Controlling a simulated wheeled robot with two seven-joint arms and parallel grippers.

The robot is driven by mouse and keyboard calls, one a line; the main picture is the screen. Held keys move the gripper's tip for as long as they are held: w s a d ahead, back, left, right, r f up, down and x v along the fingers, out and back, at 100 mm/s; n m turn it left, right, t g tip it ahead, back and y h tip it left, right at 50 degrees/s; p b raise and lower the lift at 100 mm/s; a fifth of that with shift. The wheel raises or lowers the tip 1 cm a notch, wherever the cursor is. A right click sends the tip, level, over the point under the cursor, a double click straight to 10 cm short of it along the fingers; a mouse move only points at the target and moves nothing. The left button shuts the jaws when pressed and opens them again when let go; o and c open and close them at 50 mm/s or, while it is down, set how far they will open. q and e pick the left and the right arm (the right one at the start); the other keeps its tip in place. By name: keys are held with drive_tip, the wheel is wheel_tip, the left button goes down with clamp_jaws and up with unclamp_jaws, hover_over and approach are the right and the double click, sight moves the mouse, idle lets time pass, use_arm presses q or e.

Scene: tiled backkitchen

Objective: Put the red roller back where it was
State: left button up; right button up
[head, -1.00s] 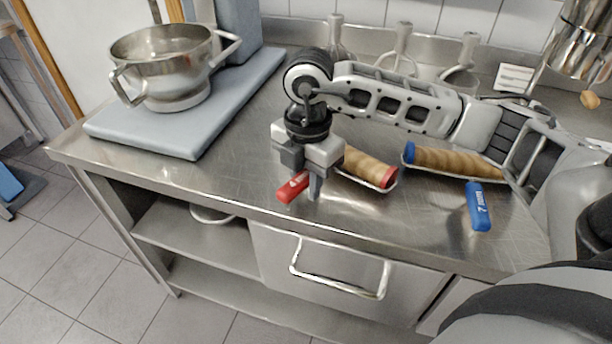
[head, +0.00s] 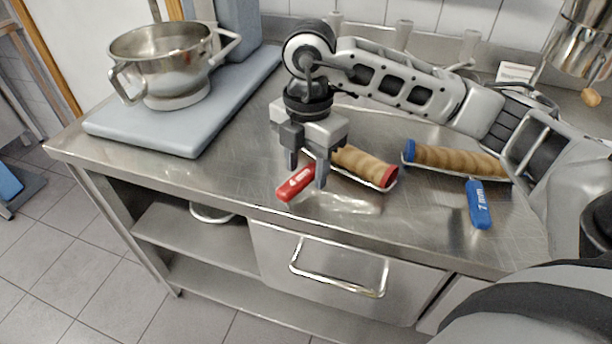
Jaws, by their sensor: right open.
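The red roller lies on the steel counter, with a tan wooden barrel (head: 360,164), a red end cap and a red handle (head: 296,184) toward the counter's front edge. My right gripper (head: 306,176) is open, pointing down over the red handle, its two fingers apart and above or around it; I cannot tell how high. A second roller with a blue cap (head: 452,160) and blue handle (head: 479,204) lies to the right. My left gripper is not in view.
A steel pot (head: 165,60) stands on a grey-blue board (head: 150,130) at the left. Utensils and a small card (head: 514,72) are at the back wall. Bare steel counter (head: 225,180) lies left of the red roller.

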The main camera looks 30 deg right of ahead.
sight(308, 171)
wheel_tip(308, 171, up, 9)
drive_tip(key=shift+d, duration=0.15)
drive_tip(key=shift+f, duration=0.1)
idle(0.5)
